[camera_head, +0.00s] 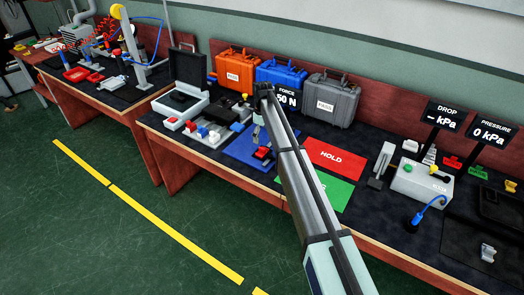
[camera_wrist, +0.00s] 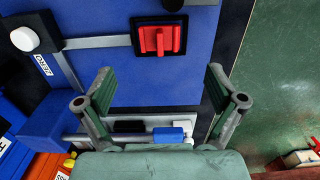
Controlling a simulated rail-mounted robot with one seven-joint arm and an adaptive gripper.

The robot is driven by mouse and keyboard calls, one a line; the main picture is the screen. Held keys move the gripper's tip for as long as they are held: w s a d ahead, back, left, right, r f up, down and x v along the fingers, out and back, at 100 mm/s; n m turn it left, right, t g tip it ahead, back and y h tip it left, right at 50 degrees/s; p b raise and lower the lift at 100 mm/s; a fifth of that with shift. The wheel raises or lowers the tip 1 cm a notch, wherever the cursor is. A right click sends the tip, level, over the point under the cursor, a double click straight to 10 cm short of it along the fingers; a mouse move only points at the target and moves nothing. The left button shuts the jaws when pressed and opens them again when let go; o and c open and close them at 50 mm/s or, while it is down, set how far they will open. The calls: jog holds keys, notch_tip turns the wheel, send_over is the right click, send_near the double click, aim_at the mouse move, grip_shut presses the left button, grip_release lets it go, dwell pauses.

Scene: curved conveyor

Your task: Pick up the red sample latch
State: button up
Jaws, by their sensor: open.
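The red latch (camera_wrist: 158,40) sits in a black square holder on a blue plate, in the upper middle of the wrist view. It has a raised red bar across its middle. In the head view the red latch (camera_head: 262,153) lies on the blue plate (camera_head: 238,149) beside my arm. My gripper (camera_wrist: 160,72) is open and empty, its two green-padded fingers spread wide. In the wrist view the latch appears beyond the fingertips, between their lines and apart from them. In the head view my arm largely hides the gripper.
A white knob (camera_wrist: 24,39) and a grey bar stand on the blue plate. A grey tray (camera_head: 213,139) with coloured blocks lies left of it. The red HOLD mat (camera_head: 336,154) and a green mat (camera_head: 338,190) lie to the right. Orange, blue and grey cases (camera_head: 331,100) stand behind.

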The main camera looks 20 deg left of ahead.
aim_at(262, 148)
jog(key=shift+a+f+p, duration=0.1)
jog(key=shift+f+p, duration=1.6)
jog(key=shift+f, duration=2.65)
jog(key=shift+r, duration=0.1)
jog(key=c, duration=1.6)
grip_shut()
